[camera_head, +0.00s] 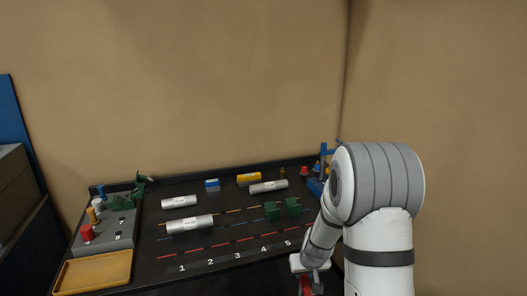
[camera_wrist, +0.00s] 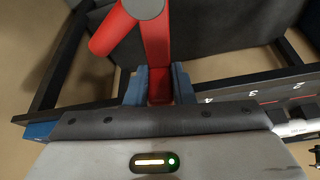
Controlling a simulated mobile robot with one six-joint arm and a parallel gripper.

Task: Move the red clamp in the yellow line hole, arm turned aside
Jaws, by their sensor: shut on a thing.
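The red clamp (camera_wrist: 156,45) is between the two blue-grey fingers of my gripper (camera_wrist: 160,88) in the wrist view. Its upright part runs up from the fingers to a round grey-capped end, and a thick red arm slants down to the left. In the head view my gripper is low at the right, past the board's front edge, and a bit of the red clamp (camera_head: 305,286) shows below it. The yellow line (camera_head: 233,210) is the rear dashed line on the black board. Its holes are too small to make out.
A grey block with coloured pegs (camera_head: 104,231) and a yellow tray (camera_head: 93,272) are at left. Blue parts (camera_head: 323,165) and a red-topped piece (camera_head: 303,171) are at the back right.

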